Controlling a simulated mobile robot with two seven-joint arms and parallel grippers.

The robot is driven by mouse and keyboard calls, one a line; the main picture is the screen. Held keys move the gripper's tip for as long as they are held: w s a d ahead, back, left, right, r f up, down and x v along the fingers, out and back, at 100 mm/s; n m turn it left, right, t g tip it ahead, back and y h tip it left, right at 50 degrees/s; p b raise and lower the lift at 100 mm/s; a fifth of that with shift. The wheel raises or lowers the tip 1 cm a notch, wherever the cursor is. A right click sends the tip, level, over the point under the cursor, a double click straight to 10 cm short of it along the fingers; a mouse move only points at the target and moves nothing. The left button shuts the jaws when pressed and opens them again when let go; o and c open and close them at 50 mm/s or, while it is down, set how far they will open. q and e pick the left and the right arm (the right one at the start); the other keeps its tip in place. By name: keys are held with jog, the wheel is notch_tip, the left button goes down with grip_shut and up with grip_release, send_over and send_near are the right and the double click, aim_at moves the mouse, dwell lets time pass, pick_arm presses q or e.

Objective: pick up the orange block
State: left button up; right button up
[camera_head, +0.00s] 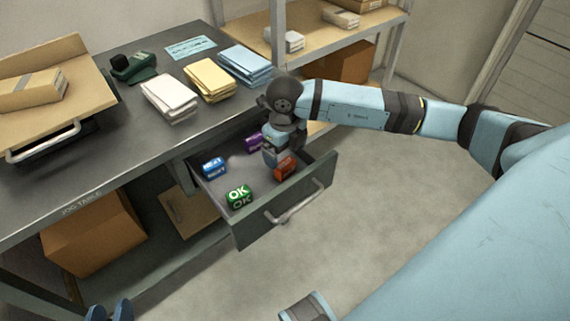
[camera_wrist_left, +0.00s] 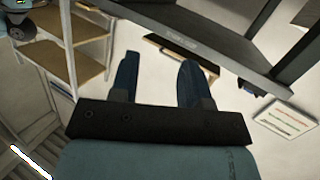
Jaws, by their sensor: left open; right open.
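The orange block (camera_head: 286,168) lies in the open drawer (camera_head: 215,187), near its right front corner. My right gripper (camera_head: 270,158) reaches down into the drawer just left of and behind the orange block, partly overlapping it in the head view. It is open; whether a finger touches the block I cannot tell. My left gripper (camera_head: 109,311) is at the bottom left edge of the head view, far from the drawer. Its two blue fingers stand apart and empty in the left wrist view (camera_wrist_left: 158,78).
The drawer also holds a green OK block (camera_head: 239,195), a blue block (camera_head: 214,167) and a purple block (camera_head: 253,142). The drawer's front wall and handle (camera_head: 297,205) stick out over open floor. Paper stacks (camera_head: 209,80) lie on the grey table above.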

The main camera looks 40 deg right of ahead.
aim_at(286, 163)
notch_tip(286, 163, down, 3)
jog(key=shift+s+r+b, duration=0.15)
jog(key=shift+b, duration=0.35)
notch_tip(286, 163, down, 2)
jog(key=shift+f+b, duration=0.1)
jog(key=shift+b, duration=0.25)
jog(key=shift+f, duration=0.2)
pick_arm(q)
jog(key=r, duration=0.1)
jog(key=d+r+t, duration=0.1)
jog(key=r+h, duration=0.1)
jog(key=shift+w+d, duration=0.15)
jog(key=shift+w, duration=0.1)
pick_arm(e)
jog(key=c, duration=1)
